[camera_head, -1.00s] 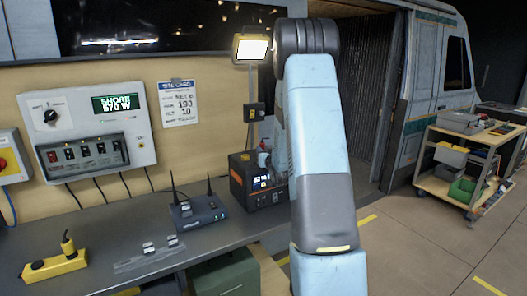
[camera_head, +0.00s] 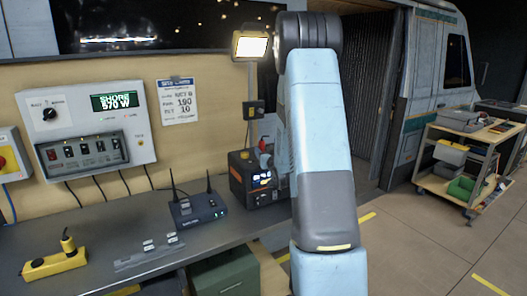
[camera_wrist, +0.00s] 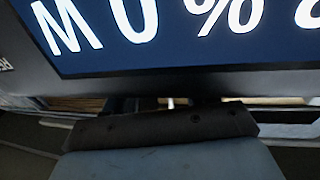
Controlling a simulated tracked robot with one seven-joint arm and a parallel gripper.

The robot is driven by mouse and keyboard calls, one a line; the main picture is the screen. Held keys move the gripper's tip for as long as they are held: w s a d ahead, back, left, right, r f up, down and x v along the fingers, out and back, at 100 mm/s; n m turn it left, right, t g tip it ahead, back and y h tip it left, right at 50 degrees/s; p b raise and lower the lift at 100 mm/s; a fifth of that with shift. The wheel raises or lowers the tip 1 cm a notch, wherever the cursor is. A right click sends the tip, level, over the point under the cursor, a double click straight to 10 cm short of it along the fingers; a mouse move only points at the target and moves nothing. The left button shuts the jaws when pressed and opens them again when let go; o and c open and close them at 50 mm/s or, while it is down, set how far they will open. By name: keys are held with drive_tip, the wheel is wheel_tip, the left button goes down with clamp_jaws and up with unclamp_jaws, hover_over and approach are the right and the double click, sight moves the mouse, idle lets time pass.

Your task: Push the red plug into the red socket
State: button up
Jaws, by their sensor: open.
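A small red part (camera_head: 263,146) shows at the top of the black-and-orange power box (camera_head: 240,177), beside my arm. I cannot tell whether it is the red plug or belongs to the red socket. My arm covers the right side of the box. In the wrist view, my gripper (camera_wrist: 168,103) is open, with its dark fingers close below a blue screen (camera_wrist: 180,50) with large white characters. Nothing is clearly held between the fingers. No red plug or red socket can be made out in the wrist view.
On the bench (camera_head: 120,225) stand a router with antennas (camera_head: 197,208) and a yellow power strip (camera_head: 52,263). The wall panel (camera_head: 90,127) and a lamp (camera_head: 251,46) are behind. A cart (camera_head: 465,160) stands at the right, with open floor before it.

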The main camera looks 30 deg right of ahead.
drive_tip(key=s+a, duration=0.2)
drive_tip(key=s, duration=0.9)
